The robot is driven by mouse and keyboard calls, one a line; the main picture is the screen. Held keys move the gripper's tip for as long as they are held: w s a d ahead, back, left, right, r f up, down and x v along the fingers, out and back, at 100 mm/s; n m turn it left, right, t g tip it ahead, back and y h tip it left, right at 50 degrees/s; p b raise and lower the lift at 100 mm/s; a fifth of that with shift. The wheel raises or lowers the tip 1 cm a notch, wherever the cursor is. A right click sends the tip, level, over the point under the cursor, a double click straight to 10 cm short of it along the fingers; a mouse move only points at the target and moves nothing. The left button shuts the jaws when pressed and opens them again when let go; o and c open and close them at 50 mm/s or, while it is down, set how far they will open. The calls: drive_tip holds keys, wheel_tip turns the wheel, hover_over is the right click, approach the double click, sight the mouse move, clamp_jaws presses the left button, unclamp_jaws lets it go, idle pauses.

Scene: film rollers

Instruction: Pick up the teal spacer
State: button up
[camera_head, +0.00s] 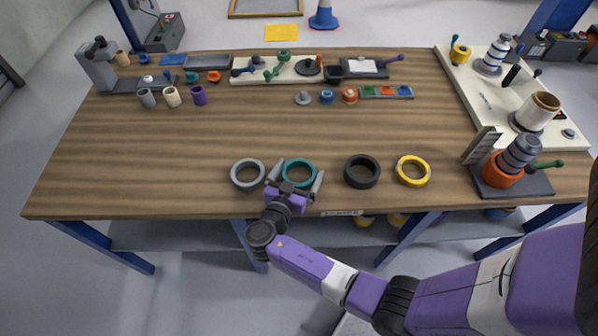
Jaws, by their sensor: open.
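The teal spacer (299,164) is a ring lying flat near the front edge of the wooden table (330,133). It sits between a grey ring (248,174) on its left and a black ring (362,171) on its right. My gripper (295,176) is open, with its fingers spread at the near side of the teal ring, one towards each side. The fingers and purple gripper body hide part of the ring's near edge. I cannot tell whether the fingers touch it or how high they are above the table.
A yellow ring (412,171) lies farther right. The left finger is close to the grey ring. A dark base with an orange and grey roller stack (516,156) stands at the right. Small cups and parts line the back. The middle of the table is clear.

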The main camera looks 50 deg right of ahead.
drive_tip(key=shift+c, duration=0.2)
drive_tip(key=c, duration=1.3)
drive_tip(key=shift+o, duration=0.2)
drive_tip(key=shift+r, duration=0.1)
